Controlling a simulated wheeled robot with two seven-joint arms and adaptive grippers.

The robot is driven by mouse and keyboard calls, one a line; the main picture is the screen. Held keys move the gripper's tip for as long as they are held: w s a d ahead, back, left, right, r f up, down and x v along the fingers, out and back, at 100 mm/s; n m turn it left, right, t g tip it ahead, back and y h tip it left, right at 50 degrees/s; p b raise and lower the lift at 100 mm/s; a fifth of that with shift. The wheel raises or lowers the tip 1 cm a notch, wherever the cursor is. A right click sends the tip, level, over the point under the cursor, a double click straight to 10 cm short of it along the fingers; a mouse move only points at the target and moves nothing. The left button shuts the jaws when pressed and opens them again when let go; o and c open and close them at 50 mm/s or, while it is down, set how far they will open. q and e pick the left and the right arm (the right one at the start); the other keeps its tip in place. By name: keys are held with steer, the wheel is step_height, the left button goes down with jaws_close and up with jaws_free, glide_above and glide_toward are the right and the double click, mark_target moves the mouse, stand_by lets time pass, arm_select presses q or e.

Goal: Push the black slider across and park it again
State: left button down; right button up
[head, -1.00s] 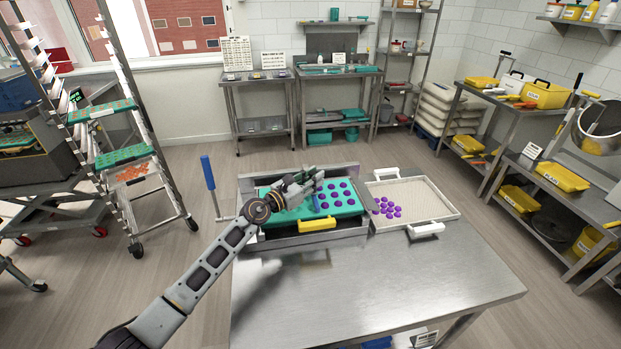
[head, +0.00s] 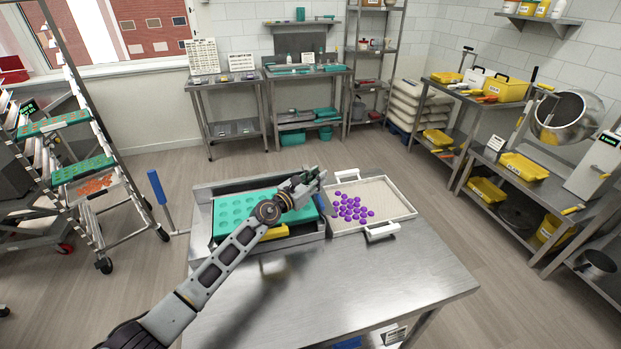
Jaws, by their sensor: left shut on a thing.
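The depositor (head: 203,192) stands on the steel table, with a teal mould (head: 232,207) full of empty round cavities in it. My left gripper (head: 316,180) is at the depositor's right end, above the edge of the mould. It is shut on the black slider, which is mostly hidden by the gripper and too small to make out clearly. A white-rimmed tray (head: 404,209) adjoins the depositor on the right. Purple gummies (head: 351,207) lie in a loose pile on its left half. My right gripper is not in view.
A yellow handle (head: 274,231) is on the depositor's front. A blue-handled upright (head: 157,187) stands to the left. The front of the steel table (head: 340,285) is clear. A rack with teal trays (head: 80,169) stands at left; yellow-bin benches line the right.

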arm_select(q)
steer(key=shift+d, duration=0.1)
steer(key=c, duration=1.3)
jaws_free()
steer(key=shift+s, duration=0.1)
steer(key=shift+v, duration=5.95)
